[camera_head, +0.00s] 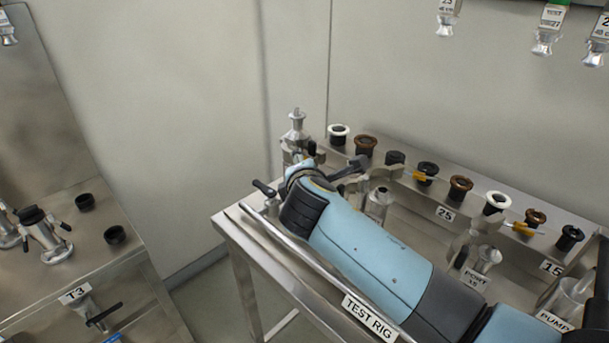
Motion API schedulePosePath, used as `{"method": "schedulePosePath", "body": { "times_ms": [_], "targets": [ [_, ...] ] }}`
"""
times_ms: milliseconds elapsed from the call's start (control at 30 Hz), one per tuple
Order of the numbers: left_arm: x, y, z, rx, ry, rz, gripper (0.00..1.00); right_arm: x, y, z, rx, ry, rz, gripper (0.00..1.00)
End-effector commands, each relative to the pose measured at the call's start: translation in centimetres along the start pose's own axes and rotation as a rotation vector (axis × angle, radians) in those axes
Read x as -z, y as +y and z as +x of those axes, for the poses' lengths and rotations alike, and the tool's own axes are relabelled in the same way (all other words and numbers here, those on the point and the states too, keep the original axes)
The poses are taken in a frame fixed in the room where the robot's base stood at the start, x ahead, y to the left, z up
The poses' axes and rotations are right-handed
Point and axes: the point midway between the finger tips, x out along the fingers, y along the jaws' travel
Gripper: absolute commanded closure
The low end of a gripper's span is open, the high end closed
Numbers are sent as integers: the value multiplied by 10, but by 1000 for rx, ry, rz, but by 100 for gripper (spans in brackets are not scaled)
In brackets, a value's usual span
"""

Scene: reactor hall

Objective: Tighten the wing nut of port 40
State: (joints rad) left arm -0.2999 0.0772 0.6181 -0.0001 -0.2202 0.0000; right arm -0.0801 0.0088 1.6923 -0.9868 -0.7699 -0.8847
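The steel test rig bench (232,232) stands in the middle and right. No label reading 40 shows, so I cannot single out port 40. A steel fitting (297,135) stands upright at the bench's far left corner, its lower part behind my arm. A black T-shaped handle (264,188) shows just left of my arm's end. My blue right arm reaches in from the lower right across the bench. My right gripper (348,172) seems to be the dark parts at its end, close to the fittings; its fingers are not clear. My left gripper is not in view.
Several black, brown and white ring caps (461,186) line the back ledge. A second steel table (85,250) stands left, across a floor gap. Fittings hang at the upper right.

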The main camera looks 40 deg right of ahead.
Motion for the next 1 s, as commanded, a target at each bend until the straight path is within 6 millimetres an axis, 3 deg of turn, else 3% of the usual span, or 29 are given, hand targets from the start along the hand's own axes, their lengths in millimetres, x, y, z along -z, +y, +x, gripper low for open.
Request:
{"method": "schedulePosePath", "body": {
  "times_ms": [167,200,400,733,1000],
  "targets": [
    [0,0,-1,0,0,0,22,0,0,0,3,0,0,93],
    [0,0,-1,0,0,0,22,0,0,0,3,0,0,59],
    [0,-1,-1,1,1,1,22,0,0,0,3,0,-1,35],
    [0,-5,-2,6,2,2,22,0,0,-6,4,1,0,35],
    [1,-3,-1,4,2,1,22,0,-1,-52,5,1,2,35]
  ]
}}
